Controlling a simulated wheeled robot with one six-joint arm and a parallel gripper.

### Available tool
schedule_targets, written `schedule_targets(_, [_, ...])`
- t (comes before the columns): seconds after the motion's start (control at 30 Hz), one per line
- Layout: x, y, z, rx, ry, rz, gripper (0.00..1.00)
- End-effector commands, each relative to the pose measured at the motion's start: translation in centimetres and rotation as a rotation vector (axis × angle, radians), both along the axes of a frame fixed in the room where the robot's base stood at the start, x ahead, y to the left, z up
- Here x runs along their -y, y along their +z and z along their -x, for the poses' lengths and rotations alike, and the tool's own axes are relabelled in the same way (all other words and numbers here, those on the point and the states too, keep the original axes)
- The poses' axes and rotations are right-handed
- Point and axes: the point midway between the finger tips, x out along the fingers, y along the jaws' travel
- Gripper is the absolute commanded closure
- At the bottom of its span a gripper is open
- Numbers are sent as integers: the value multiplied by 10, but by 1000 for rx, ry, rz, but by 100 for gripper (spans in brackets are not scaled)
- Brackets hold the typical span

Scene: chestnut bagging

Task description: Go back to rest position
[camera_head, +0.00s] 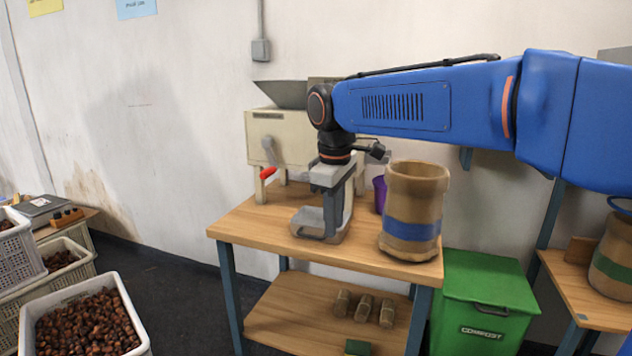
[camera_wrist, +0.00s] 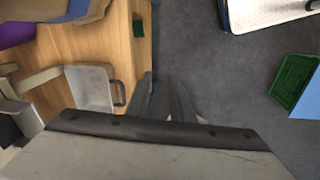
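My gripper (camera_head: 335,232) points down over the left-middle of the wooden table (camera_head: 262,232), at the end of my blue arm. Its grey fingers show edge-on, close to a grey scoop-like container (camera_head: 308,220) on the tabletop. In the wrist view the fingers (camera_wrist: 168,88) reach out over the table edge and floor, and the container (camera_wrist: 90,90) with its dark handle lies to their left. I see nothing held between the fingers, but their spacing is unclear. A brown sack with a blue band (camera_head: 412,225) stands upright to the right of the gripper.
A cream machine with a hopper (camera_head: 285,140) stands behind my gripper, and a purple cup (camera_head: 379,193) beside the sack. A green compost bin (camera_head: 485,295) is right of the table. Crates of chestnuts (camera_head: 32,315) stand at left. Another banded sack (camera_head: 615,255) is far right.

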Motion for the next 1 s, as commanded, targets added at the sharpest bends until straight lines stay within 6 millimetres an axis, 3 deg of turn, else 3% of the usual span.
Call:
schedule_targets(0.27, [55, -4, 29, 36, -148, -41, 79])
schedule_targets(0.47, [112, -18, 68, 77, -326, -91, 79])
schedule_targets(0.7, [169, -47, 123, 129, -543, -152, 79])
schedule_targets(1.0, [221, -97, 194, 200, -814, -233, 79])
